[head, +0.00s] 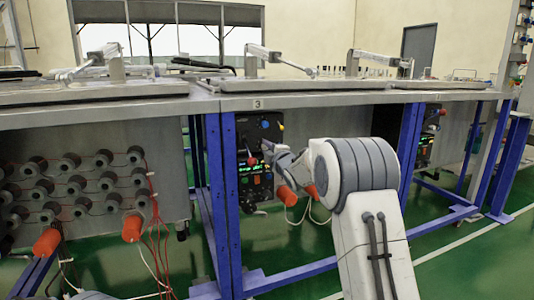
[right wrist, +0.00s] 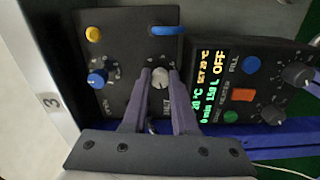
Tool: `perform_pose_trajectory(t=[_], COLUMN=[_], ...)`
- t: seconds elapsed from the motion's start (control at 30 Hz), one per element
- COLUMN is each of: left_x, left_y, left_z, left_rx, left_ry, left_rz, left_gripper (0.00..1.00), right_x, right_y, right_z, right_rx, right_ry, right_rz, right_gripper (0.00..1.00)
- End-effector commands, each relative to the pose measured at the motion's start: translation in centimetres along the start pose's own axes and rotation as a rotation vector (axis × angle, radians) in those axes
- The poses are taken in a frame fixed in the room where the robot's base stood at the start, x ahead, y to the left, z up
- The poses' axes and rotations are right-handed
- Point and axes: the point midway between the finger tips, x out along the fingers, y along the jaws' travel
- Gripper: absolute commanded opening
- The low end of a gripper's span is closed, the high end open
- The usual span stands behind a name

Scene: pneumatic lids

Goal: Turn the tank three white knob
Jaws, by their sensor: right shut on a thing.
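The tank three control panel (head: 244,128) hangs under the table edge, below a small tag marked 3 (head: 258,104). In the right wrist view, the white knob (right wrist: 160,73) sits on the dark panel (right wrist: 125,50). My right gripper (right wrist: 160,80) has one finger on each side of this knob and is shut on it. In the head view, my right gripper (head: 268,150) is up against the panel, and my arm hides part of it. The white knob cannot be made out there. My left gripper is not in view.
A blue knob (right wrist: 97,78), a yellow button (right wrist: 93,34) and a blue lever (right wrist: 168,30) share the panel. A controller with a lit display (right wrist: 212,85) is beside it. Blue table legs (head: 222,200) stand close by. Orange handles (head: 132,228) and loose cables hang at left.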

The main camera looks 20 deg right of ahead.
Motion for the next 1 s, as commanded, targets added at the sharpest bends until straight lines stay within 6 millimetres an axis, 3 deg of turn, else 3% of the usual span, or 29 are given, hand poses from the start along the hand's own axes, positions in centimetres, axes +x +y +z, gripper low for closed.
perform_pose_trajectory(t=[0.47,0.5,0.53,0.57,1.0], left_x=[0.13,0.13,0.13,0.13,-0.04], left_y=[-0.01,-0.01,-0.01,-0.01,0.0], left_z=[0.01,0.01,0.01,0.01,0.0], left_rx=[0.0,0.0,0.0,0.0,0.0], left_ry=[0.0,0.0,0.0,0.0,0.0], left_rz=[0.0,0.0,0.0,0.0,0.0], left_gripper=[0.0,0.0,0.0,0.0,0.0], right_x=[-0.02,-0.02,-0.02,-0.02,-0.9], right_y=[-0.13,-0.13,-0.13,-0.12,0.13], right_z=[0.04,0.04,0.04,0.04,0.04], right_rx=[-0.011,-0.011,-0.011,-0.011,-0.011], right_ry=[-0.001,-0.001,-0.001,-0.001,-0.001], right_rz=[-0.004,-0.004,-0.004,-0.003,0.0], right_gripper=[0.0,0.42,0.53,0.56,0.56])
